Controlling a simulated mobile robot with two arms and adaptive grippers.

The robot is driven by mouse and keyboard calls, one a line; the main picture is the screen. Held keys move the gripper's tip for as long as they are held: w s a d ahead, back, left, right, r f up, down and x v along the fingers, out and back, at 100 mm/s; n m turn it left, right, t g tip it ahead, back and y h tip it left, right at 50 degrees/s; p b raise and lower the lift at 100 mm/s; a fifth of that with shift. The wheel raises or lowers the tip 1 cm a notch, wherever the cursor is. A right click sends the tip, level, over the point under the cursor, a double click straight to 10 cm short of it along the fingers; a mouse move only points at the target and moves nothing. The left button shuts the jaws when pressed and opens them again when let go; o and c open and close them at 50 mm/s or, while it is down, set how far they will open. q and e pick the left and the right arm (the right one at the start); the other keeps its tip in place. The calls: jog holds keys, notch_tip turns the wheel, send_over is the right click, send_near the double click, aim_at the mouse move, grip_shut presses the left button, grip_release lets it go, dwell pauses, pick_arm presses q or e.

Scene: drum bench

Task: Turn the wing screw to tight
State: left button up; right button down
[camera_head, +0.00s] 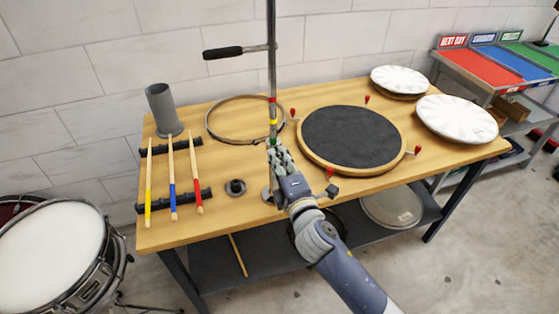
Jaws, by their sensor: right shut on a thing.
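An upright metal stand pole (271,75) rises from the wooden bench, with red, yellow and green bands (272,122) on its lower part. A side rod with a black handle (223,52) sticks out to the left near its top. My right gripper (279,155) is at the pole just below the green band. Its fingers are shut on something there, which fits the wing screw. The fingers hide the screw, so its angle cannot be seen. My left gripper is not in view.
A round black pad (352,136) with red-topped clamps lies right of the pole. A hoop (230,120) lies behind it to the left. Drumsticks (172,180) rest at the left by a grey cup (163,108). White drum heads (456,118) lie at the right.

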jog(key=m, duration=0.4)
jog(key=shift+m, duration=0.4)
jog(key=m, duration=0.4)
jog(key=shift+m, duration=0.3)
jog(key=m+p, duration=0.1)
jog(key=m, duration=0.4)
jog(key=shift+p, duration=0.4)
jog(key=shift+f+m+p, duration=0.1)
jog(key=shift+m+p, duration=0.4)
jog(key=shift+m, duration=1.3)
jog(key=c, duration=1.7)
grip_release()
jog(key=shift+s, duration=0.1)
